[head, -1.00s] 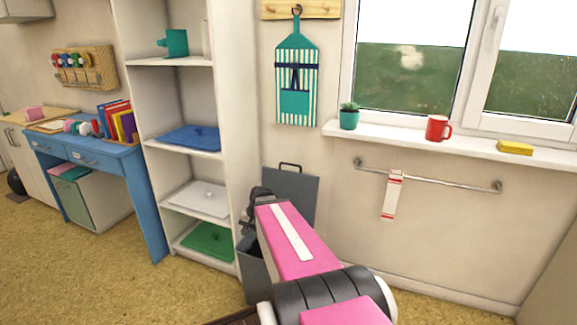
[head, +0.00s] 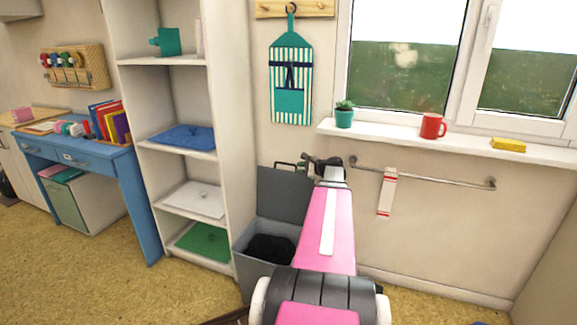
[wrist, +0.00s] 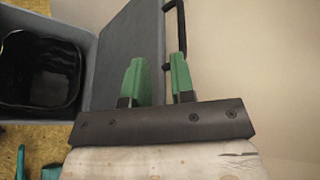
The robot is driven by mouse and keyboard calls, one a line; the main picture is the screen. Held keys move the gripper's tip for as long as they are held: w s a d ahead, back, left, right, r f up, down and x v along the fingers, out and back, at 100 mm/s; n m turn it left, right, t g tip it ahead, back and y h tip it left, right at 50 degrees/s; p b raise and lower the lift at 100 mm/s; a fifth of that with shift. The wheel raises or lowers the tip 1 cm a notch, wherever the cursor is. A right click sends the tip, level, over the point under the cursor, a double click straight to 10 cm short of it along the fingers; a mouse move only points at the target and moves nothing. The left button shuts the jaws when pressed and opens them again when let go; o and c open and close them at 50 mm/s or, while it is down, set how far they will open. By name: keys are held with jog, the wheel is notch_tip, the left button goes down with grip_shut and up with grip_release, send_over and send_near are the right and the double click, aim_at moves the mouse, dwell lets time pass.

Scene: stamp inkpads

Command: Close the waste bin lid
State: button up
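The grey waste bin (head: 248,270) stands on the floor by the wall, right of the shelf. Its lid (head: 280,198) is open and stands up at the back, with a dark handle on its edge. My gripper (head: 305,166) is at the lid's top edge, partly hidden by my wrist. In the wrist view, my gripper (wrist: 158,68) has its two green fingers apart. The lid (wrist: 128,45) lies ahead and left, and its dark handle (wrist: 176,25) is just beyond the fingers. I cannot tell whether they touch it. The bin's dark inside (wrist: 40,75) shows at left.
A white shelf unit (head: 228,130) stands directly left of the bin. A towel rail (head: 430,179) with a striped towel (head: 387,195) is on the wall to the right. The windowsill (head: 460,141) holds a red mug and a plant.

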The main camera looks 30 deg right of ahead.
aim_at(288, 164)
jog(key=shift+m+t, duration=0.5)
jog(key=w, duration=0.3)
jog(key=w+a+f, duration=0.1)
jog(key=w, duration=0.5)
jog(key=shift+w+a+f, duration=0.2)
jog(key=shift+a+f, duration=0.1)
jog(key=shift+f, duration=0.05)
grip_shut()
